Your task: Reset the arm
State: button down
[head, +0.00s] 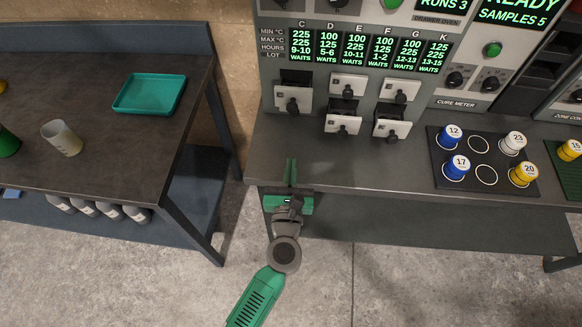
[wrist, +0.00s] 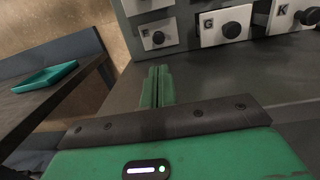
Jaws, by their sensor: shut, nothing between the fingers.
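My gripper (head: 290,165) is green and extends forward over the front left edge of the press bench, its fingers pointing at the machine. In the wrist view its two fingers (wrist: 158,85) lie side by side, shut and empty. My green and grey arm reaches up to it from the bottom of the head view. No object is in contact with the fingers.
The machine's drawers (head: 343,112) stand beyond the gripper; some look partly pulled out. A black mat (head: 482,178) with numbered capped samples lies to the right. A dark table (head: 110,150) with a teal tray (head: 150,93) and a cup (head: 62,138) stands left, across a floor gap.

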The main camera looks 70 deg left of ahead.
jog(key=shift+s+d, duration=0.15)
jog(key=shift+d, duration=0.1)
